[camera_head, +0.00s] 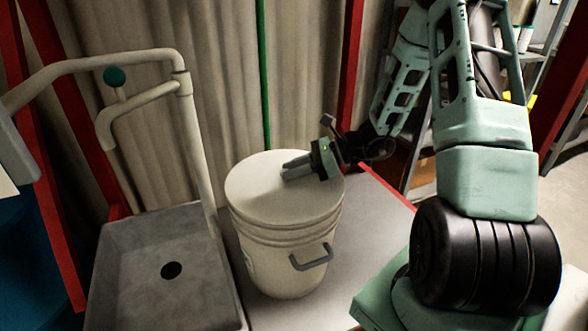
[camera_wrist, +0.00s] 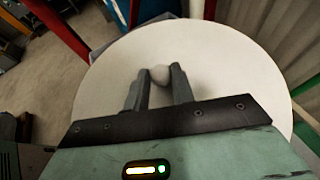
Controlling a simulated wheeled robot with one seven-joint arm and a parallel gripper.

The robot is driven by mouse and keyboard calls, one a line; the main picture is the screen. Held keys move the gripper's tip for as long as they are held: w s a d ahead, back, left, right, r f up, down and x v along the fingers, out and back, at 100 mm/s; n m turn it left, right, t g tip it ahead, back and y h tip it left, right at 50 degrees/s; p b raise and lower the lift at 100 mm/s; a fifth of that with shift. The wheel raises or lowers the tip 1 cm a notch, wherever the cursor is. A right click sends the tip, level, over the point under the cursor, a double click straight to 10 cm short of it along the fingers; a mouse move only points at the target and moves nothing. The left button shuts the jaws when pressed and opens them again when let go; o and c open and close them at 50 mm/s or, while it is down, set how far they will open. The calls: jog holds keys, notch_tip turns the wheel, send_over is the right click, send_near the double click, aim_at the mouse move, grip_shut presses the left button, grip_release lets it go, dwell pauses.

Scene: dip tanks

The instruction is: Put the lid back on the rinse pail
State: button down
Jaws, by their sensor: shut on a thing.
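The rinse pail (camera_head: 288,260) is a white bucket with a grey side handle, standing upright on a grey bench. The white lid (camera_head: 262,190) lies over the pail's top and looks level with the rim; whether it is pressed down I cannot tell. In the wrist view the lid (camera_wrist: 215,75) fills the middle as a pale disc with a round knob (camera_wrist: 160,74). My gripper (camera_head: 290,170) reaches in from the right, low over the lid. In the wrist view my gripper (camera_wrist: 158,80) has its two fingers on either side of the knob, shut on it.
A grey sink (camera_head: 165,275) with a round drain is left of the pail. A pale pipe tap (camera_head: 150,90) with a green knob rises beside it. Red posts and a curtain (camera_head: 225,80) stand behind. Some bench (camera_head: 260,310) is clear around the pail.

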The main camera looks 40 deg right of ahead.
jog(key=shift+f, duration=0.1)
jog(key=c, duration=1.2)
grip_release()
